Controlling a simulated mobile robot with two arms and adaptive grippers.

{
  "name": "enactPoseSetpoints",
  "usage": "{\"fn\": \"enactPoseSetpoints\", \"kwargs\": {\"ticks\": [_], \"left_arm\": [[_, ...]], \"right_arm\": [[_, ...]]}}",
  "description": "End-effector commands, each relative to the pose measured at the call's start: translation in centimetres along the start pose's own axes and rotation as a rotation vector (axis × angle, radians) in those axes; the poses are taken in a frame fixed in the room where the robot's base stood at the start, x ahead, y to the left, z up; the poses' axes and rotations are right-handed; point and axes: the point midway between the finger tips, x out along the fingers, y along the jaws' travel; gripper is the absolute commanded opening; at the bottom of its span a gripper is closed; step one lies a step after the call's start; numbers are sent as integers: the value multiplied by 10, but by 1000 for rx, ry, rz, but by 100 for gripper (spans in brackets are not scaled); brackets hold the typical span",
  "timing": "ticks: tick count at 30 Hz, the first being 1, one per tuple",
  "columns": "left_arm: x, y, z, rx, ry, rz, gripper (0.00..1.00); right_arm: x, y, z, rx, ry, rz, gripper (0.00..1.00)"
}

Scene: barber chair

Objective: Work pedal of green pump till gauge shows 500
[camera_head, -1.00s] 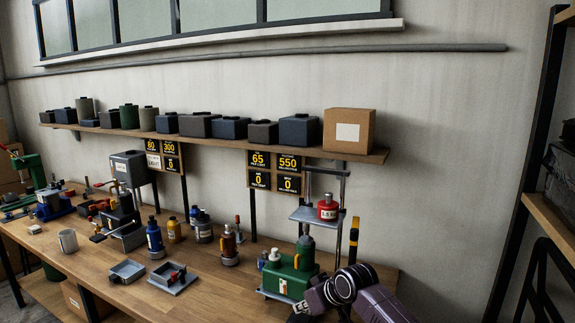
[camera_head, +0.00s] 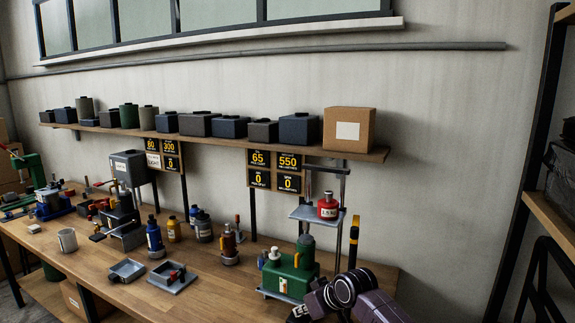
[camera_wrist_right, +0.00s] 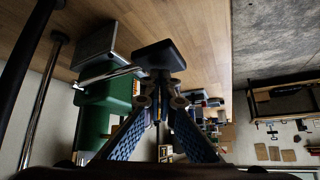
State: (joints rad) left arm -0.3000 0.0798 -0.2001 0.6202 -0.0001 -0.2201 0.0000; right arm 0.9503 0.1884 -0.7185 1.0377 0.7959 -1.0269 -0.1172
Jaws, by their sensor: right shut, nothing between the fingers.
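The green pump (camera_head: 296,272) stands at the right front of the workbench. The wrist view shows its green body (camera_wrist_right: 105,105) with a metal rod running to a dark flat pad, which looks like the pedal (camera_wrist_right: 165,55). My right gripper (camera_head: 299,314) is shut and empty, low in front of the pump. In the wrist view its fingertips (camera_wrist_right: 160,88) meet close at the pad; I cannot tell whether they touch it. The display board behind (camera_head: 274,171) reads 65 and 550 above, 0 and 0 below. My left gripper is not in view.
A stand (camera_head: 318,214) holding a red canister (camera_head: 327,207) rises behind the pump. Metal trays (camera_head: 172,279), bottles and a mug (camera_head: 67,240) are to the left. A shelf (camera_head: 225,145) with several dark blocks and a cardboard box (camera_head: 349,129) runs above.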

Motion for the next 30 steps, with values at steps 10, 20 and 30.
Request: {"fn": "enactPoseSetpoints", "kwargs": {"ticks": [10,20,30], "left_arm": [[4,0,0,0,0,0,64],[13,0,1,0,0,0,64],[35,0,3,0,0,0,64]], "right_arm": [[7,0,7,0,-2,-1,0],[16,1,15,0,-4,-1,0],[38,7,31,1,-3,0,0]]}}
